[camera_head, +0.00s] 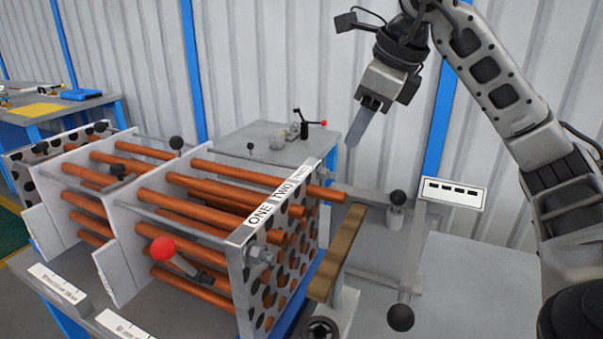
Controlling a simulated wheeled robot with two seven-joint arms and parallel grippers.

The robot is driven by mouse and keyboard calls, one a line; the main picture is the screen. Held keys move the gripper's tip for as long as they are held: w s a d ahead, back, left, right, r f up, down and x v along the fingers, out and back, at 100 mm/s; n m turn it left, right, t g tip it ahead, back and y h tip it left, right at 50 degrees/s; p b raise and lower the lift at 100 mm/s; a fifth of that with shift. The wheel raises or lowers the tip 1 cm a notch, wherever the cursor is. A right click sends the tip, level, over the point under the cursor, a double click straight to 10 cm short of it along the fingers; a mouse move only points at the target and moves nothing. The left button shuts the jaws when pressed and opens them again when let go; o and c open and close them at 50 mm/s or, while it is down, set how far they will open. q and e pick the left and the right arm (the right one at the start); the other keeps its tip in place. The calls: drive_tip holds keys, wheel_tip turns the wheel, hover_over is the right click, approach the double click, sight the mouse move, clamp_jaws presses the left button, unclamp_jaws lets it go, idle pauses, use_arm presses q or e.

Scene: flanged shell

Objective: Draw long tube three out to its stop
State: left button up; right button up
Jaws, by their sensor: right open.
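A copper-coloured tube (325,192) sticks out a short way to the right of the flanged end plate (242,290), beside the far end of the plate's label strip. The strip (262,212) reads ONE and TWO, with a third label too small to read beyond them. More long copper tubes (205,293) lie in the shell, and the end plate hides part of their length. My right gripper (361,124) is open and empty, above and right of the protruding tube, apart from it, with its fingers pointing down. My left gripper is not in view.
A wooden-topped rest (340,250) stands right of the end plate. A post with a black ball (401,317) and a white panel (453,193) stand further right. A red-knobbed lever (163,247) is at the shell's front. A grey table (265,140) is behind.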

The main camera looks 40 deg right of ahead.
drive_tip(key=b, duration=0.1)
approach(329, 190)
drive_tip(key=x, duration=0.8)
drive_tip(key=shift+b, duration=0.35)
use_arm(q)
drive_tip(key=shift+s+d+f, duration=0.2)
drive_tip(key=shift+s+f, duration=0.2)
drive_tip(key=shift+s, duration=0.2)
use_arm(e)
drive_tip(key=shift+w+f, duration=0.2)
drive_tip(key=shift+f, duration=0.25)
